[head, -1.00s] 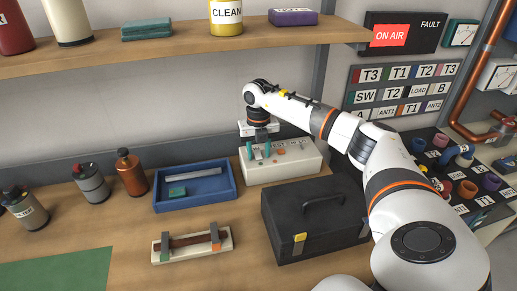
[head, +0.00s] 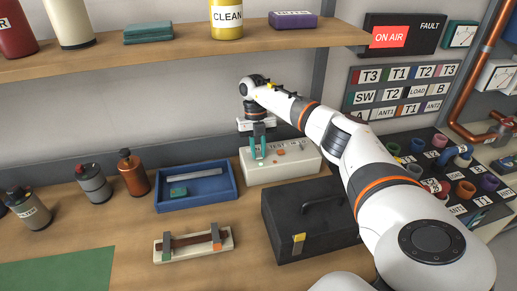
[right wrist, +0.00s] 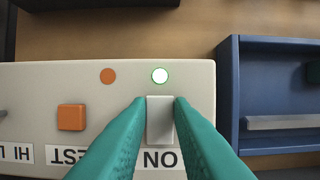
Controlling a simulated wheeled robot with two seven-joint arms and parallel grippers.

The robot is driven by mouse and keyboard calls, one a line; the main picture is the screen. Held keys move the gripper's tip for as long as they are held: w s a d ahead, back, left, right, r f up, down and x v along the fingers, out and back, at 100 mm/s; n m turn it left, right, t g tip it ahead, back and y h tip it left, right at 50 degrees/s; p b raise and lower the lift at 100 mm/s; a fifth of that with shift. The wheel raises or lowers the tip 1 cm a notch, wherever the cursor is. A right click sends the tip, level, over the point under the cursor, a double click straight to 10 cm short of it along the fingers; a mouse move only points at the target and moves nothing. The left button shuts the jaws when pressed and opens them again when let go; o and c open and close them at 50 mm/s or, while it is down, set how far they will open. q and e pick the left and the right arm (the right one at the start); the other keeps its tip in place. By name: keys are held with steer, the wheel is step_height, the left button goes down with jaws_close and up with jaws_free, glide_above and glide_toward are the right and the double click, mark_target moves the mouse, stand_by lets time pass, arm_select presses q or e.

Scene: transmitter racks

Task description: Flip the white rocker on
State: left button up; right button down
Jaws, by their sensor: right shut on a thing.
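The white rocker (right wrist: 160,122) sits on a cream switch box, beside a label reading ON that appears upside down in the right wrist view. My right gripper (right wrist: 160,103) has its teal fingers shut on the rocker, one on each side. A round lamp (right wrist: 160,76) beyond the rocker glows white with a green rim. In the head view the right gripper (head: 258,157) points down at the left part of the cream box (head: 296,170), and its fingers hide the rocker. My left gripper is not in view.
An orange square button (right wrist: 71,117) and an orange round lamp (right wrist: 108,76) are beside the rocker. A blue tray (head: 160,207) stands just left of the box, and a black toolbox (head: 285,232) stands in front. A wooden shelf (head: 180,52) hangs above.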

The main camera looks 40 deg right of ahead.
steer(key=shift+w+d+g, duration=0.1)
steer(key=shift+g, duration=0.2)
steer(key=c, duration=1.3)
jaws_free()
steer(key=b+v, duration=0.2)
steer(key=v, duration=0.4)
steer(key=shift+w+d+r, duration=0.1)
steer(key=shift+w+r, duration=0.05)
steer(key=shift+r, duration=0.1)
steer(key=shift+w+d+r, duration=0.1)
steer(key=shift+r, duration=0.35)
